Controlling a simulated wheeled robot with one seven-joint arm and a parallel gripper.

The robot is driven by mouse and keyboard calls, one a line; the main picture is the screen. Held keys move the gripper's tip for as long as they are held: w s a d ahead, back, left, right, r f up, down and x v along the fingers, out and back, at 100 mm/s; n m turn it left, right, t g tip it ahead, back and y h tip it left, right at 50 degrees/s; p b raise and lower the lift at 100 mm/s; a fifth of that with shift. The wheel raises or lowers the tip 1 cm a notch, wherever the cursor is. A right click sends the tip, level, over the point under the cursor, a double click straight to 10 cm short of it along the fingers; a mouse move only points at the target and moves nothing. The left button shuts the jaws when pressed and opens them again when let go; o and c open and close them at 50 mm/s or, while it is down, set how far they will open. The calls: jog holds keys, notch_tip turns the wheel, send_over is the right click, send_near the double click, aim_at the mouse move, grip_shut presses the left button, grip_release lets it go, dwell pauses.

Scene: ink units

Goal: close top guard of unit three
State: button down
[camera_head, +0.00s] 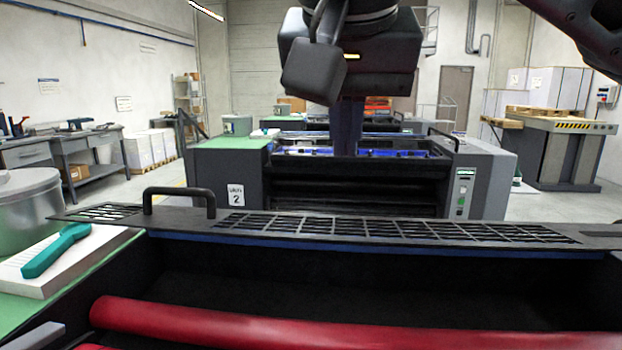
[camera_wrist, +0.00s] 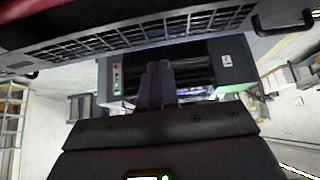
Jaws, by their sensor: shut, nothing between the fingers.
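The top guard (camera_head: 345,228) is a black slotted panel across the near unit in the head view. Its bar handle (camera_head: 180,200) is at the left end. The guard is open, with red rollers (camera_head: 330,325) exposed below it. No number shows on this unit. In the wrist view the guard (camera_wrist: 150,38) crosses the top, with its handle (camera_wrist: 287,40) at upper right. My gripper (camera_head: 347,145) points down beyond the guard, right of the handle and apart from it. Its fingers (camera_wrist: 154,82) are together and empty in the wrist view.
The unit labelled 2 (camera_head: 236,195) stands behind the guard. A silver can (camera_head: 28,210) and a teal tool (camera_head: 55,250) on a white pad (camera_head: 95,255) are at the left of the near unit. Open floor shows at the right.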

send_over(339, 237)
jog(key=s, duration=0.2)
notch_tip(339, 237, down, 8)
jog(key=shift+s+a+f+p, duration=0.15)
jog(key=shift+f+p, duration=0.15)
jog(key=shift+f, duration=0.75)
jog(key=shift+s+a+f+p, duration=0.15)
jog(key=shift+f+p, duration=0.1)
jog(key=shift+f, duration=0.8)
jog(key=shift+w, duration=0.1)
